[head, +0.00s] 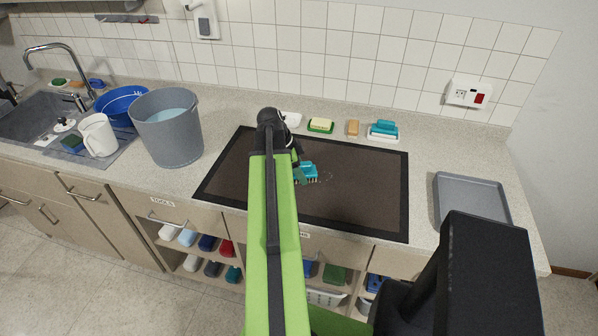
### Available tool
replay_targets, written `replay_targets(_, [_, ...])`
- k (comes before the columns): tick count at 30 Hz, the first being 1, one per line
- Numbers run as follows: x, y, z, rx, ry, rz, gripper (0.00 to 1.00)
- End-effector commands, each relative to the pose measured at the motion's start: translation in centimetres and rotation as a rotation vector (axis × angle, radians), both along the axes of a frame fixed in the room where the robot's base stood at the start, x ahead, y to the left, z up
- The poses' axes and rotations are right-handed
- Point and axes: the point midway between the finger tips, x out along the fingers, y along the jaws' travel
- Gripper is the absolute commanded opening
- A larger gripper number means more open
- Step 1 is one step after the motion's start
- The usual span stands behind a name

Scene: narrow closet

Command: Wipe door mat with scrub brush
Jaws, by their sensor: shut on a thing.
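The door mat (354,204) lies flat on the counter, brown with a black border. My green arm crosses over its left-centre part and hides a strip of it. A teal scrub brush (307,171) is at the upper middle of the mat, bristles down. A faint wet-looking mark shows just right of the brush. My gripper (298,172) is shut on the brush, though the arm hides most of the jaws. I cannot tell for sure whether the bristles touch the mat.
A grey bucket with water (168,127) stands left of the mat. A grey tray (472,201) lies to the right. Behind the mat are a yellow-green sponge (321,125), a tan block (353,128) and a second teal brush (383,129). A sink (37,117) is far left.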

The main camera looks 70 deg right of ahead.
Motion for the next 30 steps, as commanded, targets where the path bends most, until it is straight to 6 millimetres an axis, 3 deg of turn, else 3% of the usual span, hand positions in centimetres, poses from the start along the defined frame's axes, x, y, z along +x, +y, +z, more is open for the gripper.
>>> replay_targets(16, [0.0, 0.0, 6.0, 0.000, 0.000, 0.000, 0.12])
replay_targets(26, [0.0, 0.0, 6.0, 0.000, 0.000, 0.000, 0.12])
replay_targets(30, [0.0, 0.0, 7.0, 0.000, 0.000, 0.000, 0.12])
